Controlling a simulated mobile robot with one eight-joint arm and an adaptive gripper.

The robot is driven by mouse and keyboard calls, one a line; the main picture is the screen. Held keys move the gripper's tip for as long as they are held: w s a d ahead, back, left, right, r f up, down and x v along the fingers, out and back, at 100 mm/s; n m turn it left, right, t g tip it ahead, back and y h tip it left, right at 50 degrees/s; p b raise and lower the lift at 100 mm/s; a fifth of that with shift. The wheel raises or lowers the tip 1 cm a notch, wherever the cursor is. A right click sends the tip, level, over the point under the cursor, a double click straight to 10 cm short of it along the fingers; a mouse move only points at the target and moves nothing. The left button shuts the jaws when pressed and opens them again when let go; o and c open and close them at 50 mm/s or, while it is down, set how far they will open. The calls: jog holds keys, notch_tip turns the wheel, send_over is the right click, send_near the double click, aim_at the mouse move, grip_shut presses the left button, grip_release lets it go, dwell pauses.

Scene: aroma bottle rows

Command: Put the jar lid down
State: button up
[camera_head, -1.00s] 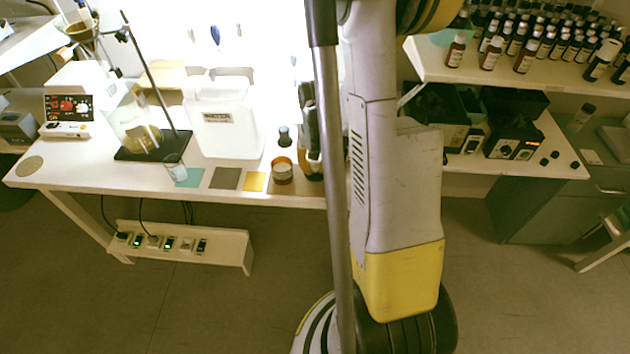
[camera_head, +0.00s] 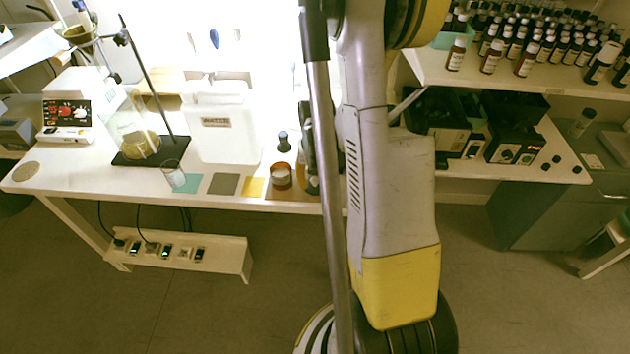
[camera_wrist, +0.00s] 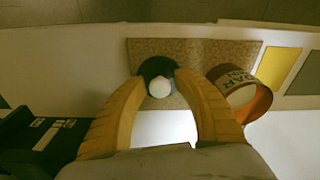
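The jar lid (camera_wrist: 156,68) is a dark round disc with a pale knob in the wrist view. My gripper (camera_wrist: 161,76) has its two orange fingers on either side of the lid, tips against its edges. The lid is over the brown mat (camera_wrist: 215,50); I cannot tell whether it touches it. The open amber jar (camera_wrist: 238,92) with a paper label stands beside the right finger, and also shows in the head view (camera_head: 281,177). In the head view my arm hides most of the gripper and lid.
Yellow (camera_head: 253,187), grey (camera_head: 223,184) and teal mats line the table's front edge, with a glass beaker (camera_head: 174,176) on the teal one. A small dark bottle (camera_head: 284,143) and a white container (camera_head: 222,130) stand behind. Bottles crowd the shelf (camera_head: 480,72) at right.

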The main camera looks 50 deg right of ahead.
aim_at(315, 182)
notch_tip(315, 182, up, 12)
jog(key=p, duration=0.6)
jog(key=s+a+r+n+t, duration=0.2)
jog(key=a+r, duration=0.6)
jog(key=a, duration=0.4)
jog(key=s+a+r+n+t, duration=0.3)
jog(key=a+r, duration=0.5)
jog(key=a, duration=0.5)
jog(key=n+t, duration=0.1)
jog(key=n, duration=0.1)
jog(key=shift+s+a+r+n+y, duration=0.15)
jog(key=shift+s+a+n+y, duration=0.1)
jog(key=shift+n+y, duration=0.05)
